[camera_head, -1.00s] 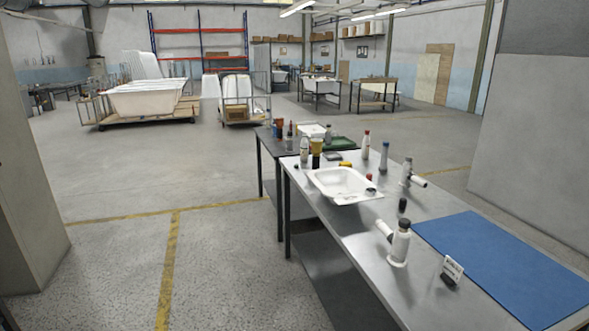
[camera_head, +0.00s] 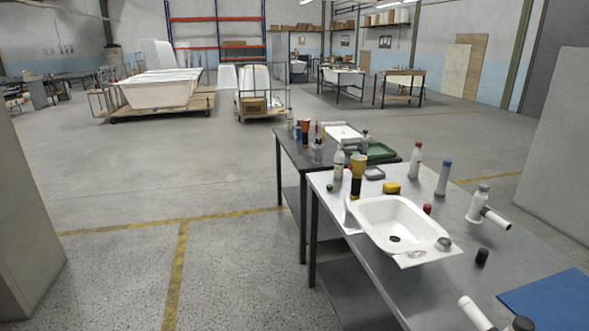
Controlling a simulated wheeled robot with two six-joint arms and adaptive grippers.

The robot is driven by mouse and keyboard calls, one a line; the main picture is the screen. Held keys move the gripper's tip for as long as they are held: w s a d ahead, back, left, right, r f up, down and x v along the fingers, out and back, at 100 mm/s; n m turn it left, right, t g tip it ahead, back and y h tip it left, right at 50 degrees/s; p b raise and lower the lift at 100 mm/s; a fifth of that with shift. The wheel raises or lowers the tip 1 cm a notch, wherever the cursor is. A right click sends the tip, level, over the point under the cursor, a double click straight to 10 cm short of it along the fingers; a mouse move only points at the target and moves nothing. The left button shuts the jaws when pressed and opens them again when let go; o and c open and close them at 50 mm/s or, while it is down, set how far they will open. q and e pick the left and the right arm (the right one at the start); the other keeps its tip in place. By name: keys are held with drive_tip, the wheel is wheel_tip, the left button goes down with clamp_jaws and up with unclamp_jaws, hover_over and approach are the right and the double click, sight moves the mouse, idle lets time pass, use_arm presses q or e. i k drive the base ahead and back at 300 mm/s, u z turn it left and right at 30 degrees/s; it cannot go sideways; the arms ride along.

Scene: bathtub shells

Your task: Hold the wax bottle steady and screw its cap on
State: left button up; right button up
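Which item is the wax bottle is not clear. A white bottle with a red top (camera_head: 414,163) stands upright toward the back of the steel table (camera_head: 335,264). No bottle without a top can be made out with certainty.
A white basin (camera_head: 371,211) fills the table's left part. Behind it are a yellow-and-black item (camera_head: 357,178), a yellow block (camera_head: 391,188) and a blue-topped tube (camera_head: 443,178). Open floor lies left.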

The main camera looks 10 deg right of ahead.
sight(340, 157)
drive_tip(key=i, duration=3.1)
drive_tip(key=z, duration=2.1)
